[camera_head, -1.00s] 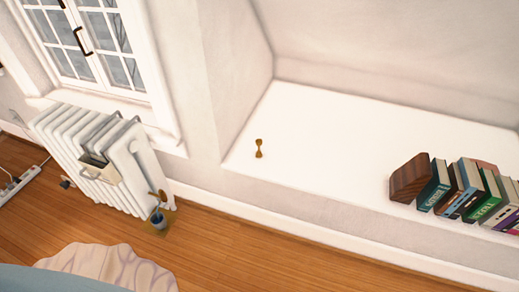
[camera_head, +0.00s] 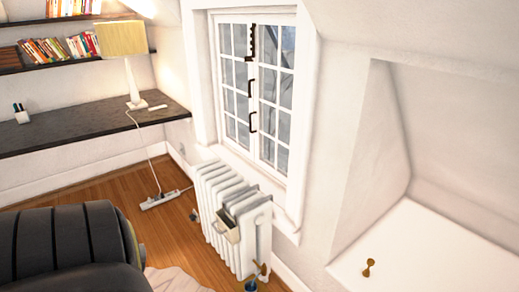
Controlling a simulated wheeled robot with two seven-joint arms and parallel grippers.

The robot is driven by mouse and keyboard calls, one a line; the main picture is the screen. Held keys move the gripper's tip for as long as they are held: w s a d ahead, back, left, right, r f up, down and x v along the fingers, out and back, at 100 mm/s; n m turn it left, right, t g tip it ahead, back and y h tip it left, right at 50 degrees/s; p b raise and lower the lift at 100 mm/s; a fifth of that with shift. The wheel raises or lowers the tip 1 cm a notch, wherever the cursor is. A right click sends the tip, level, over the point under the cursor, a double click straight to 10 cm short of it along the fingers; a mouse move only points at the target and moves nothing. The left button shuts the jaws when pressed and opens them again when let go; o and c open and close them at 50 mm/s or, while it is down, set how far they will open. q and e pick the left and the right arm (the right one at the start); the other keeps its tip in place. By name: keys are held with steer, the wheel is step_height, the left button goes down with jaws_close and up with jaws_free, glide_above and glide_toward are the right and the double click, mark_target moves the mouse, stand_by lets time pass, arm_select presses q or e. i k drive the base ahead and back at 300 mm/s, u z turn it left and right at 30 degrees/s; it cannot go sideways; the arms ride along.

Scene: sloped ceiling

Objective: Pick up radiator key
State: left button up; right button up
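A small brass-coloured piece, which looks like the radiator key (camera_head: 368,267), lies on the white ledge (camera_head: 420,245) at the lower right of the head view. It is narrow in the middle and wider at both ends. The white ribbed radiator (camera_head: 243,232) stands under the window, left of the ledge. Neither of my grippers shows in the view.
A black padded chair (camera_head: 65,245) fills the lower left. A dark desk (camera_head: 95,127) with a lamp (camera_head: 128,45) runs along the left wall. A power strip (camera_head: 160,199) lies on the wooden floor. A small blue pot (camera_head: 251,285) stands by the radiator's foot.

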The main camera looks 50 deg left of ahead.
mark_target(371, 262)
steer(key=k, duration=0.4)
steer(key=u, duration=1.5)
steer(key=i, duration=0.55)
